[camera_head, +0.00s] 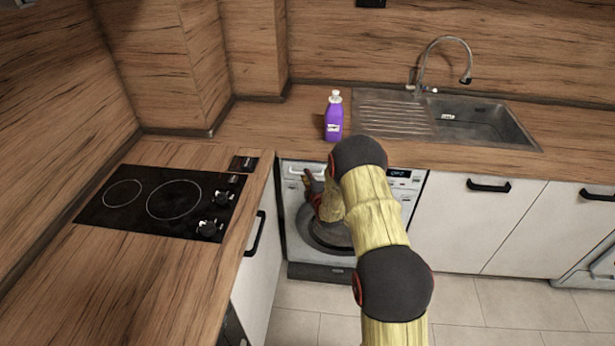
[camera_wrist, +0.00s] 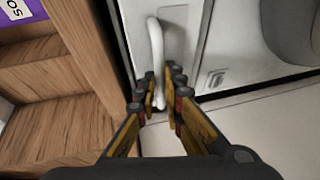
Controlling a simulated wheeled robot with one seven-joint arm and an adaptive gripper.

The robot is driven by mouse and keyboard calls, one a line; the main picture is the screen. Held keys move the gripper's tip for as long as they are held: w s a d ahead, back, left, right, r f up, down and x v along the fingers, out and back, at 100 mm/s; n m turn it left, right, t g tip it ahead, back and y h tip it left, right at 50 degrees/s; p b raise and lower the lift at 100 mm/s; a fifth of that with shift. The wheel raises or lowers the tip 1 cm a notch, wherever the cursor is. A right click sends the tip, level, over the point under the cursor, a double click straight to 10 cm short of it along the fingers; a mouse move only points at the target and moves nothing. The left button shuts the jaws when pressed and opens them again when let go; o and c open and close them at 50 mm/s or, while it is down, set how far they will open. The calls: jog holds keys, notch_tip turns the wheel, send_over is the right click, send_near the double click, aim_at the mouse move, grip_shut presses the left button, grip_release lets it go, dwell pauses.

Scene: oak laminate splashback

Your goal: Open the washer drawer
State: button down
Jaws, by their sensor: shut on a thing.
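The washer (camera_head: 296,228) is a white front-loader under the counter, and my arm covers much of its front. Its drawer (camera_head: 296,168) is at the upper left of that front, below the counter edge. In the wrist view the drawer front (camera_wrist: 185,40) is a pale panel with a curved white handle (camera_wrist: 155,45). My gripper (camera_head: 310,182) is at the drawer; in the wrist view its two fingers (camera_wrist: 161,88) are on either side of the handle's lower end, shut on it. I cannot tell whether the drawer stands out from the washer front.
A purple bottle (camera_head: 334,118) stands on the counter (camera_head: 270,125) above the washer. A black hob (camera_head: 160,202) is on the left counter. A white cabinet with a black handle (camera_head: 256,233) borders the washer's left. The tiled floor (camera_head: 500,308) in front is clear.

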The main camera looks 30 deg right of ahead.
jog(key=shift+f, duration=0.1)
dwell(0.3)
jog(key=s+a, duration=1)
jog(key=s, duration=0.5)
jog(key=c, duration=1.9)
grip_release()
jog(key=shift+w, duration=0.1)
jog(key=v, duration=1.2)
